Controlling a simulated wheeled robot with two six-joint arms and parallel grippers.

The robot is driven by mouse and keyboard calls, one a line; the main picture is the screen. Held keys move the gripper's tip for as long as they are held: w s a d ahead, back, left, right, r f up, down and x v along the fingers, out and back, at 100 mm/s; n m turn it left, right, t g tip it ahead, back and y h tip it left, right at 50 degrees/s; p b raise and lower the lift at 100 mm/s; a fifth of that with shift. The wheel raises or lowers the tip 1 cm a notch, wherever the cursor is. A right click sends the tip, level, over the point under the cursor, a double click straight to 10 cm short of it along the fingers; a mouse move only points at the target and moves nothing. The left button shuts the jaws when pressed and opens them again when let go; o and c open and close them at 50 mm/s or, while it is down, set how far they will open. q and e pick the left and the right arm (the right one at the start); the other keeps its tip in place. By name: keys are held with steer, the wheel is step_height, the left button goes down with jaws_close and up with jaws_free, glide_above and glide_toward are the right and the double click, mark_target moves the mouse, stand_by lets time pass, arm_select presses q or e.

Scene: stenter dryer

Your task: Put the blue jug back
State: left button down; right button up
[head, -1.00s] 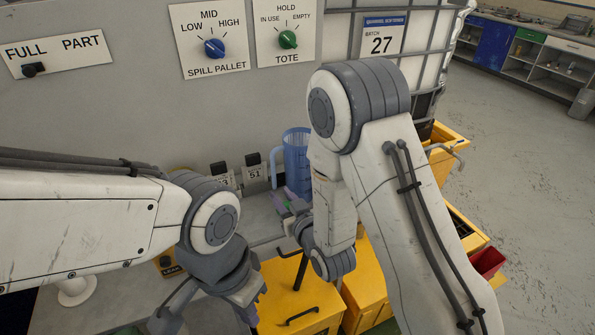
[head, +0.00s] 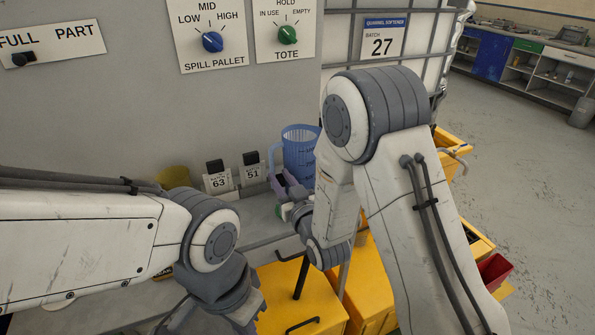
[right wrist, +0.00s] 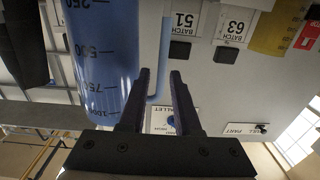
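The blue jug (head: 300,158) stands upright on the grey bench by the panel, its handle toward the left in the head view. In the right wrist view the jug (right wrist: 103,50) is upside down, with printed volume marks. My right gripper (head: 285,188) is at the handle, its purplish fingers apart. In the right wrist view the fingers (right wrist: 159,74) stand on either side of the handle, with a gap still showing. My left gripper (head: 243,308) is low in the head view; its fingers are not clear.
Tags Batch 63 (head: 218,178) and Batch 51 (head: 252,168) stand left of the jug. A yellow vessel (head: 173,177) is farther left. Yellow cabinets (head: 290,290) lie below the bench front. A caged white tote (head: 430,55) stands behind, right. My right arm hides the bench right of the jug.

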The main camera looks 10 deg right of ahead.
mark_target(273, 168)
steer(key=p+x, duration=0.2)
steer(key=x, duration=0.2)
steer(key=shift+a, duration=0.25)
steer(key=shift+w+a+f, duration=0.1)
steer(key=shift+w+a, duration=0.05)
steer(key=shift+w, duration=0.4)
jaws_close()
stand_by(0.6)
steer(key=shift+r, duration=0.2)
